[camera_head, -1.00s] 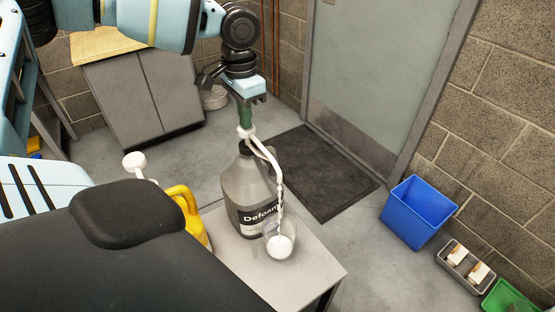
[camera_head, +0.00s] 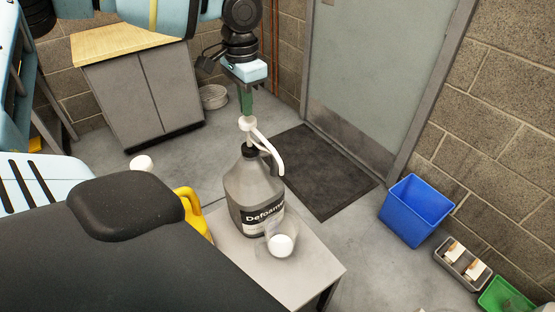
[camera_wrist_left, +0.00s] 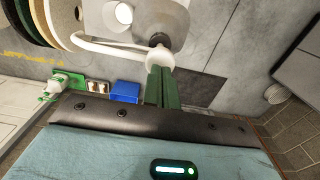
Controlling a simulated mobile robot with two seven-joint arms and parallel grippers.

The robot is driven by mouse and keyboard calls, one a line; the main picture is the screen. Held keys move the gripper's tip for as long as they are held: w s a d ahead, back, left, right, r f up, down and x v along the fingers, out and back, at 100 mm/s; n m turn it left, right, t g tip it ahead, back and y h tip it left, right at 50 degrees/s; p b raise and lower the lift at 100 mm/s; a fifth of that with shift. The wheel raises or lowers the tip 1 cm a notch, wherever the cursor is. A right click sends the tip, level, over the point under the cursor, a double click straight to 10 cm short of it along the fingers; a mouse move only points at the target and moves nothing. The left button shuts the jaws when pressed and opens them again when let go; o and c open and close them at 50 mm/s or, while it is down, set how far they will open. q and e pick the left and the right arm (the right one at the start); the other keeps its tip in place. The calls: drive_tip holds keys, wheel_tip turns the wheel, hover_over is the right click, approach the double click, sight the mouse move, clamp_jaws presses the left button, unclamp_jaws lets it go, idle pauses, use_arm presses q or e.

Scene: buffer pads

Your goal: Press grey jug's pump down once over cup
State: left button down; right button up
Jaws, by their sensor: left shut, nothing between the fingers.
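The grey jug (camera_head: 240,190), labelled "Defoam...", stands upright on a small light table. Its white pump (camera_head: 262,142) has a curved spout pointing right, over a clear cup (camera_head: 270,250). The cup holds white liquid and also shows in the left wrist view (camera_wrist_left: 124,13). My left gripper (camera_head: 246,113) is shut and empty, pointing down with its green fingertips at the top of the pump head. In the left wrist view the fingertips (camera_wrist_left: 160,72) meet the white pump head (camera_wrist_left: 159,58); I cannot tell whether they touch. My right gripper is not in view.
A blue bin (camera_head: 417,210), a grey tray (camera_head: 463,264) and a green bin (camera_head: 506,297) line the right wall. A dark mat (camera_head: 315,175) lies before the door.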

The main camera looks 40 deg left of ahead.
use_arm(q)
drive_tip(key=shift+r, duration=0.1)
idle(0.5)
